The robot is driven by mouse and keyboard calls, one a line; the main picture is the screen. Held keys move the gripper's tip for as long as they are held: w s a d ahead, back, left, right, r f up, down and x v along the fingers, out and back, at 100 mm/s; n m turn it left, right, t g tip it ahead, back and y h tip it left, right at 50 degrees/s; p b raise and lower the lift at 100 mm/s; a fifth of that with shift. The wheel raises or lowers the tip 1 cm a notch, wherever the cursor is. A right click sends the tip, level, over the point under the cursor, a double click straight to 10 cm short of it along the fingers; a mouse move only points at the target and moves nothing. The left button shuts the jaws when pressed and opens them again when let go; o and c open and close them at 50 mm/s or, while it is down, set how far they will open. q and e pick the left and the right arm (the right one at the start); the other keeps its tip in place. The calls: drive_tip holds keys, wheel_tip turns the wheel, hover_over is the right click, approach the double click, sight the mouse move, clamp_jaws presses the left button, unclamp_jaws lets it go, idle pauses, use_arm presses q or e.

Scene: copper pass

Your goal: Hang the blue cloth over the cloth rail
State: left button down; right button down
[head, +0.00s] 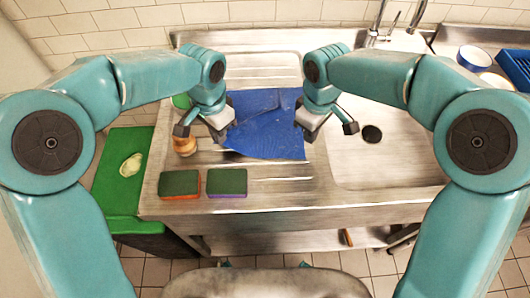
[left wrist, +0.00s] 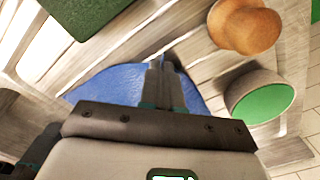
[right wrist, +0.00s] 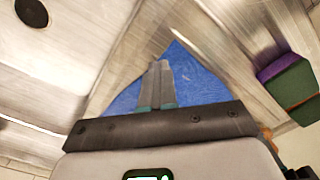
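The blue cloth (head: 262,125) is spread with a crease between my two grippers, above the ribbed steel drainboard. My left gripper (head: 226,124) is at its left side; its fingers look closed together on the cloth, which also shows in the left wrist view (left wrist: 105,86). My right gripper (head: 303,119) is at its right side, its fingers also together on the cloth, seen in the right wrist view (right wrist: 203,80). The fingertips are partly hidden in the head view. I cannot make out a cloth rail in any view.
Two green-topped sponges (head: 180,184) (head: 227,182) lie at the drainboard's front. An orange-brown object (head: 185,145) stands left of my left gripper. A green board (head: 118,190) is at the left. The sink basin (head: 385,165) at right is empty. A tap (head: 378,30) stands behind.

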drive_tip(key=c, duration=0.7)
unclamp_jaws()
use_arm(q)
unclamp_jaws()
wheel_tip(320, 180, up, 6)
drive_tip(key=p, duration=0.4)
drive_tip(key=shift+f, duration=0.25)
use_arm(e)
wheel_tip(320, 180, up, 4)
drive_tip(key=shift+r, duration=0.2)
use_arm(q)
wheel_tip(320, 180, up, 16)
drive_tip(key=shift+r+p, duration=0.2)
drive_tip(key=shift+p, duration=0.2)
use_arm(e)
drive_tip(key=shift+r, duration=0.15)
